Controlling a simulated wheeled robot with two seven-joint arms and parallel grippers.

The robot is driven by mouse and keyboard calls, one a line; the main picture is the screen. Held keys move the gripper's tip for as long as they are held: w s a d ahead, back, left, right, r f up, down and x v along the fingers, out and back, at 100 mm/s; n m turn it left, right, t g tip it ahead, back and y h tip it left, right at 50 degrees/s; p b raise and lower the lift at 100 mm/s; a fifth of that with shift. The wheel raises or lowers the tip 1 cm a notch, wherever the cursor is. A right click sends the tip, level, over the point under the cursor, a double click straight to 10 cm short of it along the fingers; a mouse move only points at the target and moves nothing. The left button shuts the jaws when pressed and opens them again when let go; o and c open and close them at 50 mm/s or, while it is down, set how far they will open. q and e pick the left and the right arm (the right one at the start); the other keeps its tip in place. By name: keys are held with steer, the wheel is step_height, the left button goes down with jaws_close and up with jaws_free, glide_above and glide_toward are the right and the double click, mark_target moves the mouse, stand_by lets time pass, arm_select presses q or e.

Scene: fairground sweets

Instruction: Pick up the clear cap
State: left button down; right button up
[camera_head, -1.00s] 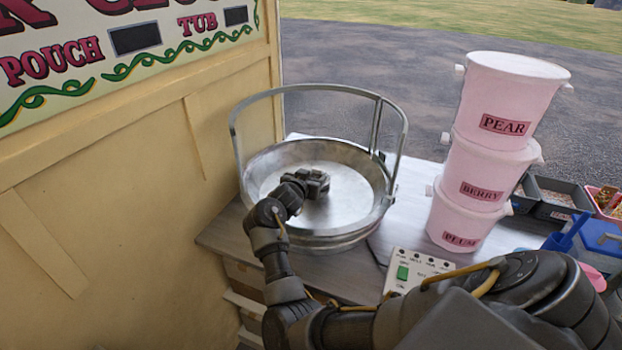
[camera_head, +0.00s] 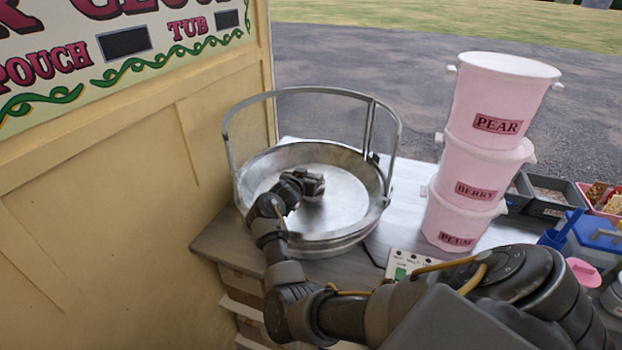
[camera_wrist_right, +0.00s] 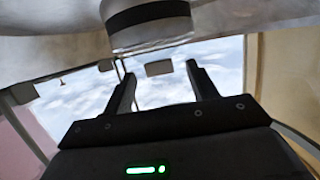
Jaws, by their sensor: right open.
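I cannot make out a clear cap in either view. My right gripper (camera_head: 314,184) is over the inside of the round metal bowl (camera_head: 345,235) in the head view. My left gripper is not in view.
A metal hoop (camera_head: 305,91) arches over the bowl. Stacked pink tubs (camera_head: 485,150) stand right of it. A control box with a green switch (camera_head: 401,273) is in front. A yellow panel wall (camera_head: 120,200) closes the left. Trays and blue containers sit far right.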

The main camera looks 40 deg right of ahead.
mark_target(311, 174)
steer(key=shift+x, duration=1.55)
steer(key=shift+c, duration=0.2)
steer(key=c, duration=1)
steer(key=shift+r, duration=0.1)
